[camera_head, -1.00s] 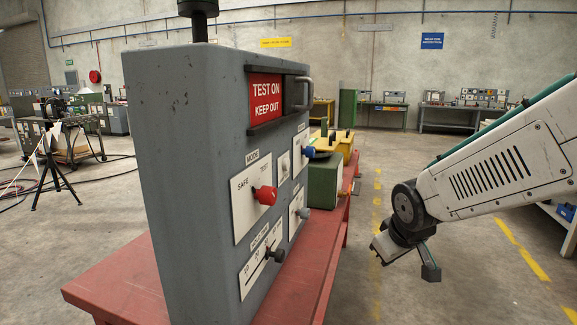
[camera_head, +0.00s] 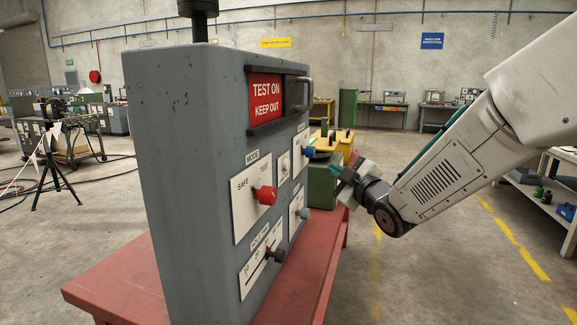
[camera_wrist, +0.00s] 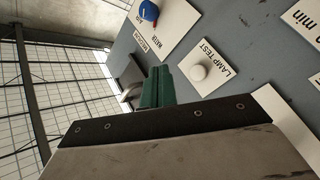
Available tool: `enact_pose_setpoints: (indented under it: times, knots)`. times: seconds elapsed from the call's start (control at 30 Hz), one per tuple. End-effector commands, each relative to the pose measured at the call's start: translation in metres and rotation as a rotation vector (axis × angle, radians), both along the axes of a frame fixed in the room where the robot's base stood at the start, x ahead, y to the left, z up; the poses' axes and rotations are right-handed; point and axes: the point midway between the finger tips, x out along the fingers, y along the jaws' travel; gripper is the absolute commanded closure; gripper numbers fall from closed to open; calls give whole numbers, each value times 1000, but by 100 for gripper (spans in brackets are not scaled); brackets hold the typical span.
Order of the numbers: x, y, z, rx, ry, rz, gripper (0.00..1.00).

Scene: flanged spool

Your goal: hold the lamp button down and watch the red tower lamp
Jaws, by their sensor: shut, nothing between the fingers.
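The lamp button is a round white button (camera_wrist: 199,72) on a plate lettered LAMP TEST (camera_wrist: 204,68) in the wrist view. I cannot read which plate it is in the head view. My gripper (camera_head: 335,169) is in front of the panel's far right side in the head view. In the wrist view its green fingers (camera_wrist: 158,88) are shut and empty, left of the button and apart from it. The tower lamp's pole (camera_head: 199,26) rises from the grey cabinet (camera_head: 190,130); its top is cut off, so no red lamp shows.
A red knob (camera_head: 266,195), a blue knob (camera_head: 309,152) and a dark slider knob (camera_head: 277,256) stick out of the cabinet face. A red TEST ON sign (camera_head: 266,101) sits above, beside a handle. Green and yellow equipment stands behind on the red bench (camera_head: 110,280).

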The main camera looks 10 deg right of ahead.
Motion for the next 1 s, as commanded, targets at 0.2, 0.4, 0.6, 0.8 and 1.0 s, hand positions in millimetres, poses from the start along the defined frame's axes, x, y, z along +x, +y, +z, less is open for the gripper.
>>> enact_pose_setpoints:
  times: [0.2,0.4,0.6,0.8,1.0]
  knots:
    - [0,0,0,0,2,-1,100]
    - [4,8,-1,2,4,0,100]
    - [16,32,-1,2,3,2,100]
    - [28,57,-1,2,4,1,100]
    - [37,73,-1,2,4,-1,100]
